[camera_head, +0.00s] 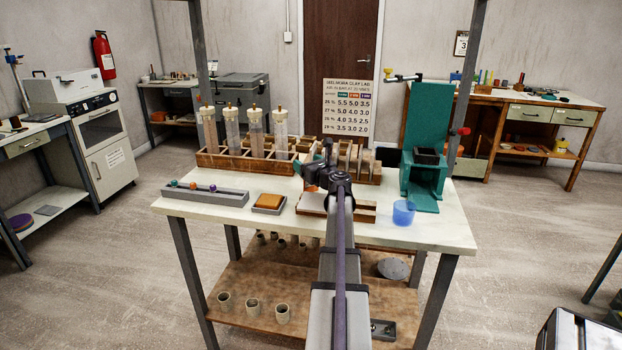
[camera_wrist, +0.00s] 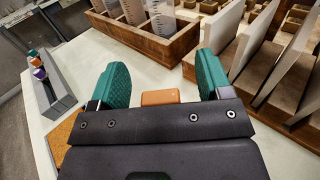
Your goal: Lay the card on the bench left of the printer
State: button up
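My gripper (camera_wrist: 163,75) is open, its two teal fingers wide apart. A small orange-brown block (camera_wrist: 159,97) shows between them, apart from both. In the head view my gripper (camera_head: 318,172) is over the bench (camera_head: 240,220), in front of the wooden racks. A white printed card (camera_head: 348,106) with rows of numbers stands upright at the back of the bench area; I cannot tell whether it is the task's card. A teal upright stand (camera_head: 429,150) is at the bench's right. I cannot tell whether it is the printer.
A wooden rack (camera_head: 232,163) holds several clear tubes. Upright slabs (camera_wrist: 270,70) stand in another rack close right of my fingers. A grey tray (camera_head: 205,195) with coloured balls, an orange sponge-like pad (camera_head: 269,201) and a blue cup (camera_head: 403,212) are along the front.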

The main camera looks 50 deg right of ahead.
jog(key=c, duration=0.6)
